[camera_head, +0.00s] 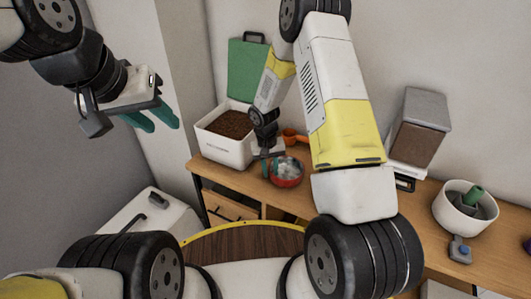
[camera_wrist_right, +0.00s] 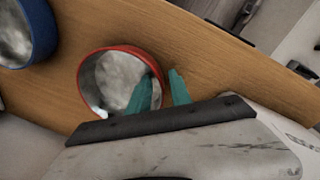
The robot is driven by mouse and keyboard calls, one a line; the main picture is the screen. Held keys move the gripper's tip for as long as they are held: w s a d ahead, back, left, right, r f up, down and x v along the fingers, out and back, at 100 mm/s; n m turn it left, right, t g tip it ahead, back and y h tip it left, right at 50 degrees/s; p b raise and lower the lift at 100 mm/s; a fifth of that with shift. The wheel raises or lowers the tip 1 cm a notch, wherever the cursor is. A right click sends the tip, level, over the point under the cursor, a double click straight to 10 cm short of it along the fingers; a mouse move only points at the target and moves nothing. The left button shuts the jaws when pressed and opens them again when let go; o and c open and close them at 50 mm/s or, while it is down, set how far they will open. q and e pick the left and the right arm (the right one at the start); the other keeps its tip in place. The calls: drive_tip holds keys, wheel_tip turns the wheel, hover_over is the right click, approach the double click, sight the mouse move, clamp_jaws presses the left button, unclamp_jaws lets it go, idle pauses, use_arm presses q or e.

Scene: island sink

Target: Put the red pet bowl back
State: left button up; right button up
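The red pet bowl (camera_head: 288,182) stands on the wooden counter, with a pale grey-white inside. In the right wrist view the bowl (camera_wrist_right: 92,66) is seen from above. My right gripper (camera_head: 270,167) is at the bowl's left edge in the head view. In the right wrist view its teal fingers (camera_wrist_right: 162,82) are apart, one over the bowl's inside and one outside, with the rim between them. I cannot tell whether they touch the rim. My left gripper (camera_head: 163,125) is open and empty, raised at the left, away from the counter.
A white bin of brown kibble (camera_head: 228,134) with a green lid (camera_head: 247,70) behind it stands left of the bowl. An orange scoop (camera_head: 293,136) lies behind the bowl. A blue bowl (camera_wrist_right: 42,35) is nearby. A white round bowl (camera_head: 462,211) and a dispenser (camera_head: 421,123) stand right.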

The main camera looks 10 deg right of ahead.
drive_tip(key=s+d+r+t, duration=0.1)
drive_tip(key=s+r, duration=0.2)
drive_tip(key=r, duration=0.7)
drive_tip(key=s+d+r+t+y, duration=0.1)
drive_tip(key=s+r, duration=0.1)
drive_tip(key=r, duration=0.8)
drive_tip(key=s+d+r+t, duration=0.1)
drive_tip(key=s+r, duration=0.2)
drive_tip(key=r, duration=0.7)
drive_tip(key=s+r+t+y, duration=0.1)
drive_tip(key=s+r, duration=0.3)
drive_tip(key=s, duration=0.4)
drive_tip(key=s+r+t+y, duration=0.1)
drive_tip(key=s+r+t, duration=0.1)
drive_tip(key=s+r, duration=0.3)
drive_tip(key=s+d, duration=0.1)
drive_tip(key=s, duration=0.2)
